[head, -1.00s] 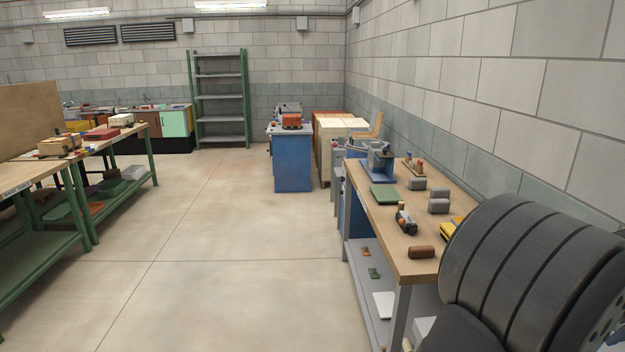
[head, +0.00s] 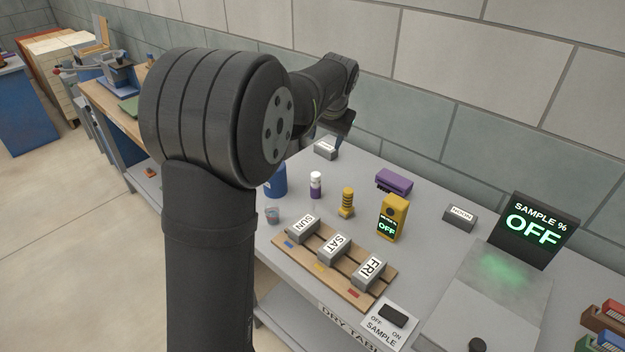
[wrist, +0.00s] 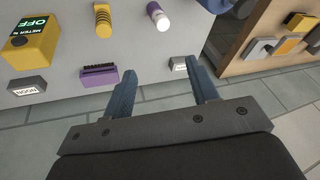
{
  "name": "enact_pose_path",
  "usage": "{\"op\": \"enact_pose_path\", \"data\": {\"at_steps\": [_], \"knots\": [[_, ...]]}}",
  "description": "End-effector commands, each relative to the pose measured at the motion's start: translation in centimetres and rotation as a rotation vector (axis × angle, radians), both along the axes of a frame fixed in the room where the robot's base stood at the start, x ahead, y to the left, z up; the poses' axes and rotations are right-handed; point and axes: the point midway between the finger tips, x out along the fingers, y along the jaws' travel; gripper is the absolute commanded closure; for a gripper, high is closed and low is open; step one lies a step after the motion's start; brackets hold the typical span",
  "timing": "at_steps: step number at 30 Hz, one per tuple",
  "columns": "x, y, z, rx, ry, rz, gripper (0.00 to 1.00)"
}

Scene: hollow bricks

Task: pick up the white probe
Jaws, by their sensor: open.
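A small upright white cylinder with a purple band (head: 316,186) stands on the grey table in the head view; it looks like the white probe. The wrist view shows it at the top (wrist: 157,15), beyond my fingertips. A similar yellow probe (head: 346,203) stands to its right in the head view and also shows in the wrist view (wrist: 103,20). In the head view my gripper (head: 337,124) is small and dark, at the table's wall side.
A grey labelled block (head: 325,149) lies near my gripper. A purple block (head: 394,181), yellow meter reading OFF (head: 392,217), NOON block (head: 460,217) and blue container (head: 275,181) stand around. A wooden rack (head: 362,280) holds SUN, SAT and FRI blocks. The wall is close behind.

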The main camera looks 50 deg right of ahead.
Motion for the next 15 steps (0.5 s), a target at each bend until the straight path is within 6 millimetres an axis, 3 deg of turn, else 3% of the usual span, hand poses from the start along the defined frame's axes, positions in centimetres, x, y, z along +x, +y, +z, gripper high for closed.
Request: {"op": "enact_pose_path", "data": {"at_steps": [7,11,15], "knots": [[2.0,-0.6,-2.6,-0.143,0.119,0.343,0.46],[2.4,-0.8,-3.3,-0.171,0.144,0.412,0.46],[2.9,-1.3,-5.2,-0.171,0.148,0.42,0.46]]}}
